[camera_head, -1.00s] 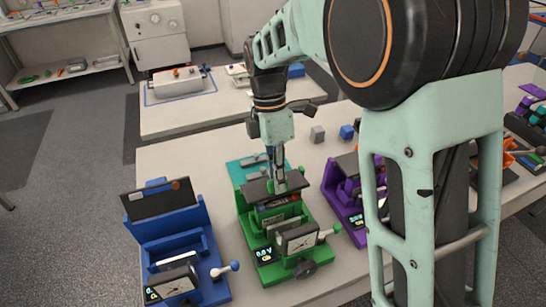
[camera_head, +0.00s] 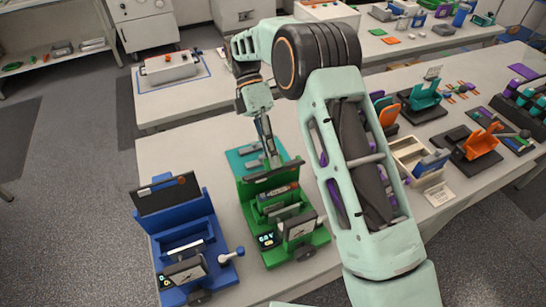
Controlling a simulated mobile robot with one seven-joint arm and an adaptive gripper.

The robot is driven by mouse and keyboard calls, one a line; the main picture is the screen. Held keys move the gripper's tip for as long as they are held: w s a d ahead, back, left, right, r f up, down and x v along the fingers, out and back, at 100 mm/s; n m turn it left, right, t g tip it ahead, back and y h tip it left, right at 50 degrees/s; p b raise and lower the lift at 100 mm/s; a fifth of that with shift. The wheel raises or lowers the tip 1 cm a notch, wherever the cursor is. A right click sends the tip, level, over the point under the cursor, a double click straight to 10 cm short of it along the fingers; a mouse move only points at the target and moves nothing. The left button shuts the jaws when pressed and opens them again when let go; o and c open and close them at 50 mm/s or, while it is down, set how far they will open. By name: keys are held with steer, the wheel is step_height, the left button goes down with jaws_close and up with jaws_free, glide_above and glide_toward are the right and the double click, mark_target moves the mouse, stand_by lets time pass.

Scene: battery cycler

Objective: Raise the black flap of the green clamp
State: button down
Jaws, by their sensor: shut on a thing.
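The green clamp (camera_head: 295,221) stands on the table in the middle of the head view, with a small display and a dial at its front. Its black flap (camera_head: 274,173) shows as a thin dark strip along the top of the clamp's back, seen nearly edge-on. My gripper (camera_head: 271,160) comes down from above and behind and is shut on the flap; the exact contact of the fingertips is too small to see.
A blue clamp (camera_head: 185,226) with its dark flap standing up is close on the left. A teal plate (camera_head: 243,155) with grey pieces lies just behind the green clamp. My arm covers much of the right side. Bare table (camera_head: 185,150) shows at the back left.

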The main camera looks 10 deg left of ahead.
stand_by(0.3)
steer(key=c, duration=2)
jaws_free()
steer(key=shift+o, duration=0.2)
